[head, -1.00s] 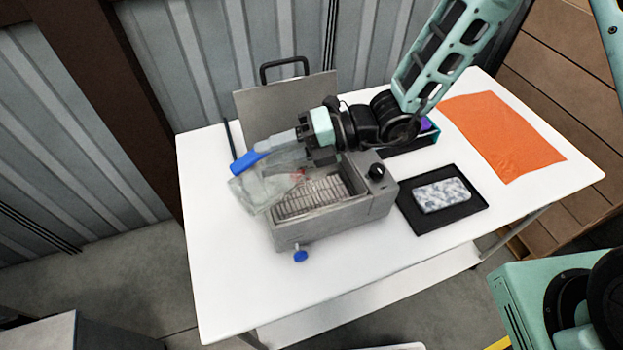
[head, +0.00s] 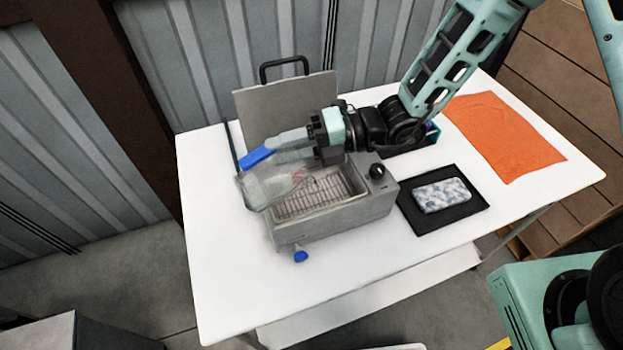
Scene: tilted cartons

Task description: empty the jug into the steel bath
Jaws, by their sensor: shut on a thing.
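The jug (head: 269,186) is clear and see-through, with a blue part (head: 257,156) at its upper left. It is tilted over the left part of the steel bath (head: 340,218). My gripper (head: 312,145) is shut on the jug from the right, above the back of the bath. The bath is an open grey box with a wire rack inside, a raised lid at its back, a black knob on its right and a blue tap low at its front. The fingertips' contact is partly hidden. I cannot tell whether any liquid is in the jug.
A black tray (head: 467,219) with a patterned blue-white block (head: 441,195) lies right of the bath. An orange cloth (head: 505,137) lies at the table's right. A dark bin (head: 432,138) stands partly behind my arm. The white table (head: 225,290) is clear at the front left.

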